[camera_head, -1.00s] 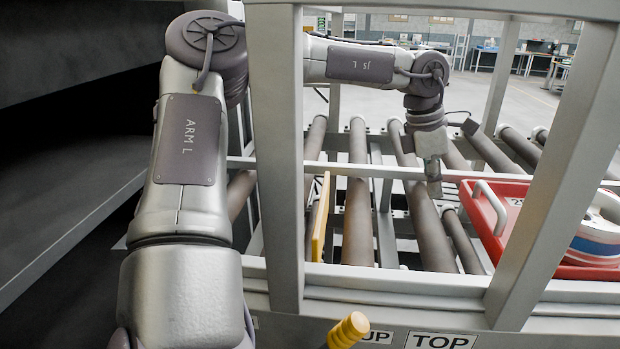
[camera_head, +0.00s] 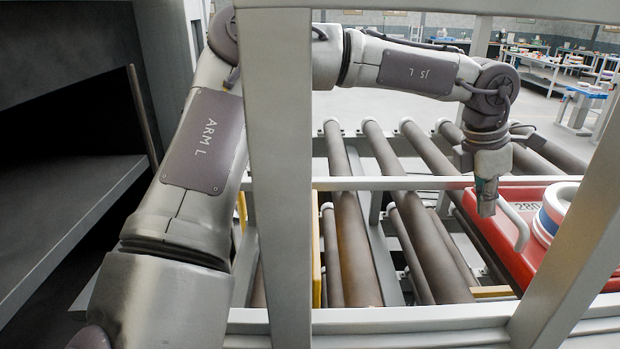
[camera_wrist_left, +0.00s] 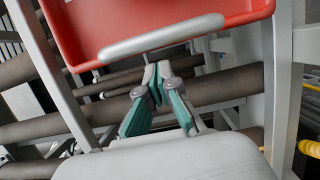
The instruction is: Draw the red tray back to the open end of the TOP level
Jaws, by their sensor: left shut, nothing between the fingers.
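The red tray (camera_head: 508,250) lies on the rollers at the right, partly hidden by a grey frame post. It has a pale handle (camera_head: 519,226) on its near-left side and holds a white-and-blue round item (camera_head: 560,207). My left gripper (camera_head: 487,208) points down beside the handle, its fingers shut and empty. In the left wrist view, the shut fingertips (camera_wrist_left: 157,75) are just below the handle (camera_wrist_left: 160,38), with the tray (camera_wrist_left: 90,30) beyond. I cannot tell whether they touch the handle. My right gripper is not in view.
Grey rollers (camera_head: 347,235) run away from me, bare left of the tray. A yellow strip (camera_head: 316,272) stands at the rollers' left. A yellow part (camera_wrist_left: 309,148) shows in the left wrist view.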

